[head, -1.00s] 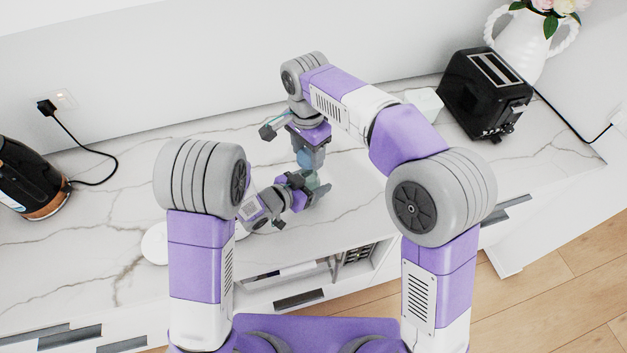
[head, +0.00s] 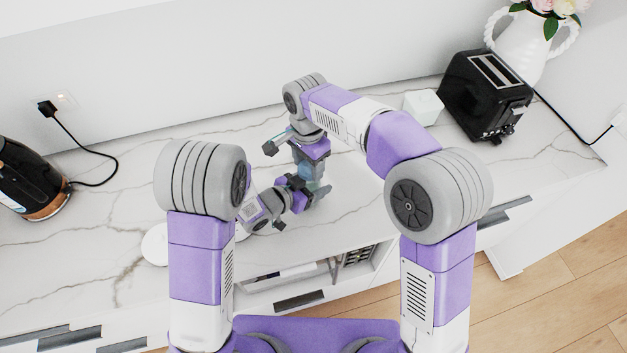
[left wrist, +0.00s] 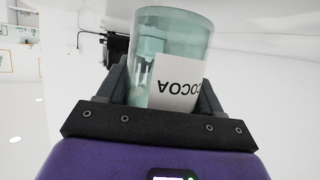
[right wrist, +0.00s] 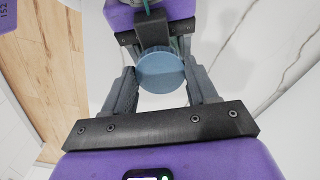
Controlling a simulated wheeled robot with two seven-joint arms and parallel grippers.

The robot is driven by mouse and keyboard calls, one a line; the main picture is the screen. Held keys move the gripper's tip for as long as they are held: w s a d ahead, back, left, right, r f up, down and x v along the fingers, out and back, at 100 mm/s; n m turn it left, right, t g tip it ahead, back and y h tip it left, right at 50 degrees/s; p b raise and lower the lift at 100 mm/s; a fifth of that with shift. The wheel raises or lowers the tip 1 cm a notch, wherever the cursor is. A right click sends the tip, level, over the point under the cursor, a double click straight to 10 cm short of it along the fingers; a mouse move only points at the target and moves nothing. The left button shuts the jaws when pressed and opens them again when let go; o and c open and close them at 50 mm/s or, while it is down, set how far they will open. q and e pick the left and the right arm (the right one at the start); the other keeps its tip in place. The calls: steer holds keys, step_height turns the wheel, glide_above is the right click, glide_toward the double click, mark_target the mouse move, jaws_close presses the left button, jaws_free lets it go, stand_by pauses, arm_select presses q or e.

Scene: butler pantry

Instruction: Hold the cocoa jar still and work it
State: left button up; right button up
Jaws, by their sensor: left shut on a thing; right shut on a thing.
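The cocoa jar (left wrist: 170,60) is clear teal glass with a white label reading COCOA, upside down in the left wrist view. My left gripper (head: 314,190) is shut around the jar's body, one finger on each side. A round blue lid (right wrist: 161,72) shows in the right wrist view. My right gripper (right wrist: 161,88) points down from above and is shut on the lid, a finger against each side. In the head view my right gripper (head: 307,170) hides most of the lid and jar. Whether the lid is seated or loose cannot be told.
A black toaster (head: 486,95), a white block (head: 423,106) and a white flower vase (head: 522,45) stand at the back right. A black kettle (head: 28,180) is at the far left. A white round item (head: 155,244) lies near the front edge. The marble counter (head: 110,215) is otherwise mostly clear.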

mark_target(309, 187)
steer(key=shift+f, duration=0.1)
stand_by(0.4)
steer(key=shift+f, duration=0.45)
steer(key=shift+s+f, duration=0.1)
steer(key=shift+f, duration=0.4)
steer(key=c, duration=0.3)
steer(key=shift+f, duration=0.1)
